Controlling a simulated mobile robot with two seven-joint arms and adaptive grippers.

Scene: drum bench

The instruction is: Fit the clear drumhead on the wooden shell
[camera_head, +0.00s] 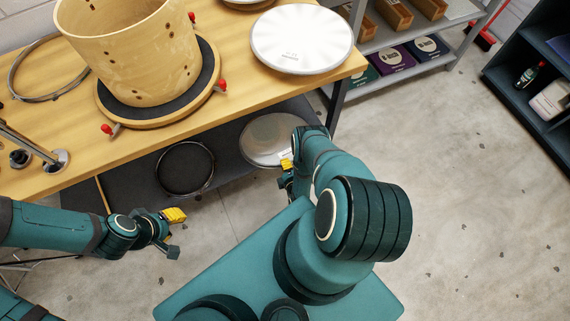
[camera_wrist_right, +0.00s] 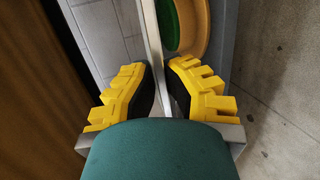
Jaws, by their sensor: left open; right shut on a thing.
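The wooden shell (camera_head: 125,45) stands upright on a dark round pad with a wooden rim on the bench. A pale grey round head with a thin metal rim, which looks like the clear drumhead (camera_head: 265,135), is at the lower shelf, below the bench top. My right gripper (camera_head: 287,172) is at its near right edge, partly hidden by my arm. In the right wrist view its yellow-tipped fingers (camera_wrist_right: 161,92) are shut on a thin, pale edge. I cannot tell whether the head touches the shelf. My left gripper (camera_head: 174,233) is open and empty, in front of the shelf.
A white drumhead (camera_head: 302,38) lies on the bench (camera_head: 245,85) right of the shell. A metal hoop (camera_head: 48,68) lies left. A dark round hoop or head (camera_head: 185,168) is on the lower shelf. Red-tipped clamps (camera_head: 221,86) ring the pad. Floor at right is clear.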

